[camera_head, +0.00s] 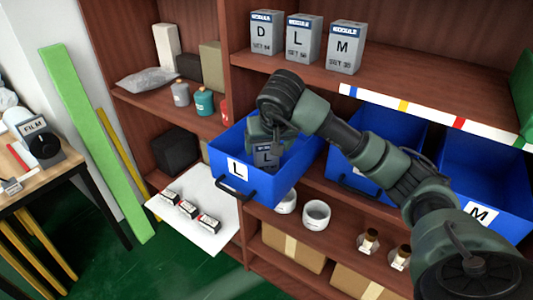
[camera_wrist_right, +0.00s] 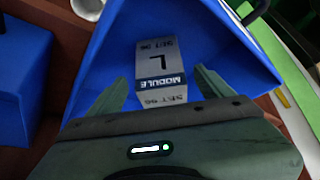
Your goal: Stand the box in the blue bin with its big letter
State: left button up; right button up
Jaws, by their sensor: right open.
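The grey box with a big L (camera_head: 266,156) is inside the blue bin labelled L (camera_head: 232,182) and looks upright. In the right wrist view the box (camera_wrist_right: 160,62) shows its L and its "MODULE" band between my two fingers. My right gripper (camera_head: 265,138) reaches down into this bin from above. Its fingers are open, one on each side of the box, with gaps showing. The box's base is hidden by the bin wall in the head view. My left gripper is in neither view.
Boxes marked D (camera_head: 262,34), L (camera_head: 302,40) and M (camera_head: 345,47) stand on the upper shelf above. A middle blue bin (camera_head: 352,180) and a blue bin labelled M (camera_head: 500,196) are to the right. A white board with small boxes (camera_head: 205,222) lies at left.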

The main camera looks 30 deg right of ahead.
jog(key=v, duration=0.5)
jog(key=shift+r, duration=0.1)
dwell(1.0)
